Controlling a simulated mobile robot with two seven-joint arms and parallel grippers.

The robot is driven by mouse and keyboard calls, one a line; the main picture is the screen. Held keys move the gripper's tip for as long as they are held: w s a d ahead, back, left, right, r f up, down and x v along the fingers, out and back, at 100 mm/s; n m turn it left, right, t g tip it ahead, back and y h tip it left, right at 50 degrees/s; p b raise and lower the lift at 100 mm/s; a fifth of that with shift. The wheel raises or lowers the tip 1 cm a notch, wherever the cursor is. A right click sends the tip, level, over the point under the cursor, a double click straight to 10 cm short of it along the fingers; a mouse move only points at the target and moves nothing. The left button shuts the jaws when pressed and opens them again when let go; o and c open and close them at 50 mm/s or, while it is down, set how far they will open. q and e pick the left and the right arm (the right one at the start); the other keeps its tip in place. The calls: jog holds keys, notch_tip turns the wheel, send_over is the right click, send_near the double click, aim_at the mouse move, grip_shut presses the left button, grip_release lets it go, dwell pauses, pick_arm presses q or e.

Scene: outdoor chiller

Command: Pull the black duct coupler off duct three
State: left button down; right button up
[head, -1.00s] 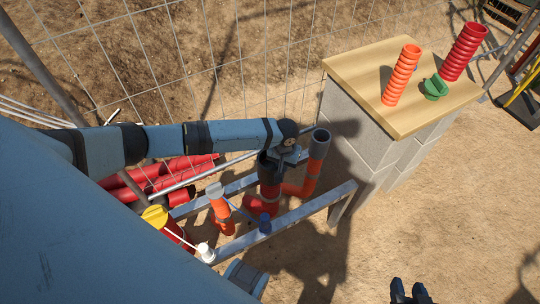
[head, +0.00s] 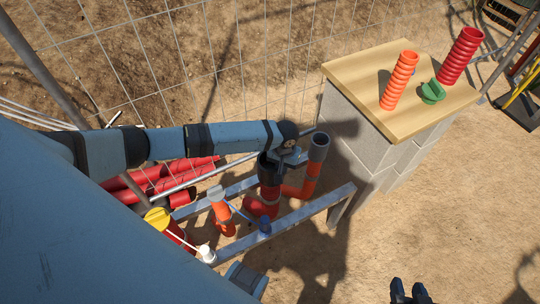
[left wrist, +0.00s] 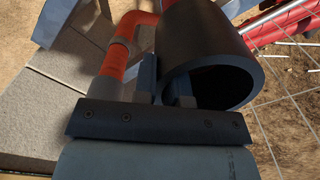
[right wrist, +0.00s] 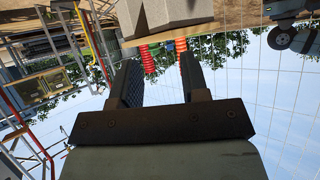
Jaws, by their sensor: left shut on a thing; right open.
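The black duct coupler (head: 265,170) sits upright on top of a thick red-orange duct (head: 269,197) in the middle of the head view. It fills the upper middle of the left wrist view (left wrist: 202,38), its round mouth open towards that camera. My left gripper (head: 293,157) is shut on the coupler's wall at the rim; its fingers also show in the left wrist view (left wrist: 166,90). Whether the coupler has shifted on the duct is hidden. My right gripper (head: 411,292) is open and empty at the bottom edge, far from the ducts; the right wrist view shows its fingers (right wrist: 160,82) apart.
An orange duct with a grey top (head: 318,148) stands close right of the coupler. A thinner orange duct (head: 222,212) stands left. A metal frame rail (head: 310,207) runs in front. A block stand with a wooden top (head: 440,105) is at right; wire fence behind.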

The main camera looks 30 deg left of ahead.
pick_arm(q)
jog(key=shift+w+d+r, duration=0.1)
jog(key=shift+d+r, duration=0.1)
jog(key=shift+d, duration=0.1)
jog(key=r+p, duration=0.7)
jog(key=p, duration=0.2)
jog(key=shift+a+r, duration=0.15)
jog(key=shift+a, duration=0.05)
pick_arm(e)
jog(key=r, duration=0.1)
jog(key=d+r, duration=0.1)
jog(key=shift+s+d+r+g+h, duration=0.1)
jog(key=shift+s+r+g+h, duration=0.2)
jog(key=shift+s+f, duration=0.2)
jog(key=shift+s, duration=0.05)
